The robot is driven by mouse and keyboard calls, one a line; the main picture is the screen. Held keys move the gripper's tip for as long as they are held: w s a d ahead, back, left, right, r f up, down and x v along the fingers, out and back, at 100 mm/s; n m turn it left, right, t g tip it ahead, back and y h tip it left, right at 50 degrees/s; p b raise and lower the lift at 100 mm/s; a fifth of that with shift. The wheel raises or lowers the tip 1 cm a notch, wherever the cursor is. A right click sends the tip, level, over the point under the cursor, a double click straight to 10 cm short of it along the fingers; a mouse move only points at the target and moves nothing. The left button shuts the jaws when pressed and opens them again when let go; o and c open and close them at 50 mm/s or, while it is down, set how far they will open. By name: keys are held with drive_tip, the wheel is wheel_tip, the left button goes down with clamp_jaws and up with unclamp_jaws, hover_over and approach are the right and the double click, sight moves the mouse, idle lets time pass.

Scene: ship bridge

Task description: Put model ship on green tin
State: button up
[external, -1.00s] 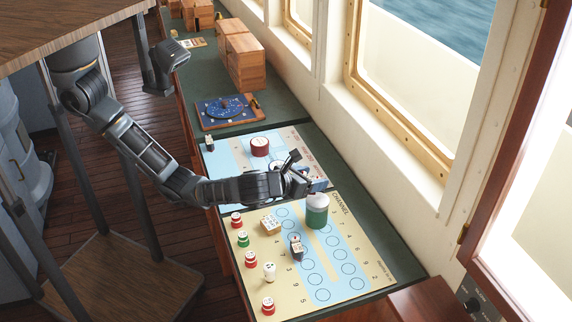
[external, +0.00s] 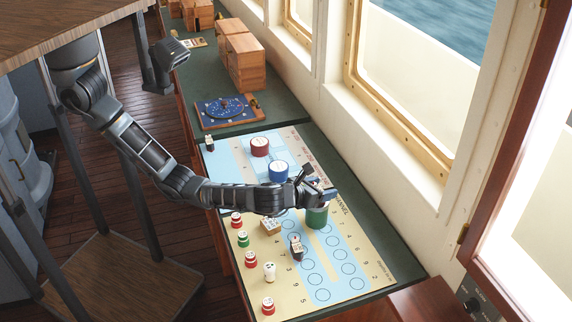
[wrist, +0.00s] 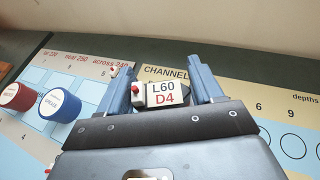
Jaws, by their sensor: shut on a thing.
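My gripper (external: 318,190) is over the green tin (external: 317,218) in the external view. The tin stands upright on the near chart, its white top mostly hidden by my gripper. In the wrist view my gripper (wrist: 162,80) is shut on the model ship (wrist: 162,94), a small piece with a white block marked "L60 D4" and a red part at its left end. Its hull is mostly hidden by the fingers. I cannot tell whether the ship touches the tin's top. The green tin is hidden in the wrist view.
A blue tin (external: 278,171) and a red tin (external: 260,147) stand on the far chart. Another small ship (external: 296,247), a lettered block (external: 270,225) and several small pieces stand on the near chart. The window wall (external: 400,180) runs along the right.

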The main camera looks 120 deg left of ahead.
drive_tip(key=o, duration=1)
drive_tip(key=shift+f, duration=0.1)
drive_tip(key=shift+o, duration=0.2)
drive_tip(key=v, duration=1.2)
drive_tip(key=shift+b, duration=0.4)
drive_tip(key=shift+s, duration=0.1)
